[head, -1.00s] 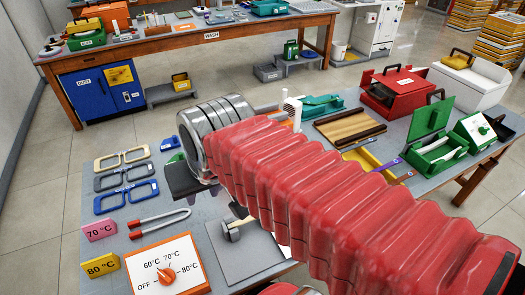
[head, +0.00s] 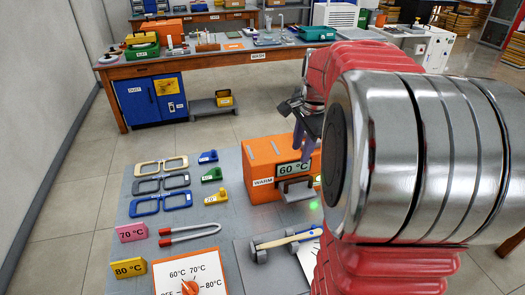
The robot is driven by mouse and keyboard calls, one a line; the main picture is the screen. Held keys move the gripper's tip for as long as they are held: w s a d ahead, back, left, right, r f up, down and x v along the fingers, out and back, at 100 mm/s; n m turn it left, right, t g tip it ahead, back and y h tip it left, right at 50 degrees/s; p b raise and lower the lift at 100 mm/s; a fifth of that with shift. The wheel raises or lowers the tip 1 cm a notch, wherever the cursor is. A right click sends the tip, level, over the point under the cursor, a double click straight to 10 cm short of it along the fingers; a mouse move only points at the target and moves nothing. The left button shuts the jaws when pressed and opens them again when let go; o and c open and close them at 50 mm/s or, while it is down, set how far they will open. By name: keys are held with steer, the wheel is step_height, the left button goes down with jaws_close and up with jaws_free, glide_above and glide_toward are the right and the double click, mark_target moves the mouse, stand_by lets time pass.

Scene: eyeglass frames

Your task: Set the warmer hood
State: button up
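The orange warmer (head: 262,160), labelled WARM, stands on the grey table right of the eyeglass frames. A panel (head: 293,169) on its front reads 60 °C, and a grey ledge shows below it. I cannot make out a separate hood. My gripper (head: 303,138) is at the warmer's top right, with dark and purplish parts pointing down. I cannot tell whether it touches the warmer or holds anything. The temperature dial (head: 190,288) is on a white and orange panel at the bottom, cut by the picture's edge.
Beige (head: 161,165), grey (head: 161,184) and blue (head: 161,203) frames lie at the left beside small coloured tags. A pink 70 °C block (head: 131,232), a yellow 80 °C block (head: 129,268), red-handled tongs (head: 190,234) and a hammer (head: 285,240) lie nearer. A wash bench (head: 170,70) stands behind.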

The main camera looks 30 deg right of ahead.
mark_target(299, 179)
steer(key=shift+d+f+m, duration=0.2)
steer(key=shift+d+m, duration=0.15)
steer(key=shift+d, duration=0.3)
steer(key=shift+d+f+m, duration=0.2)
steer(key=shift+d+m, duration=0.15)
steer(key=shift+d, duration=0.25)
steer(key=shift+f, duration=0.1)
steer(key=x, duration=1.3)
steer(key=shift+a+f, duration=0.1)
steer(key=shift+f, duration=0.25)
jaws_close()
steer(key=shift+r, duration=0.1)
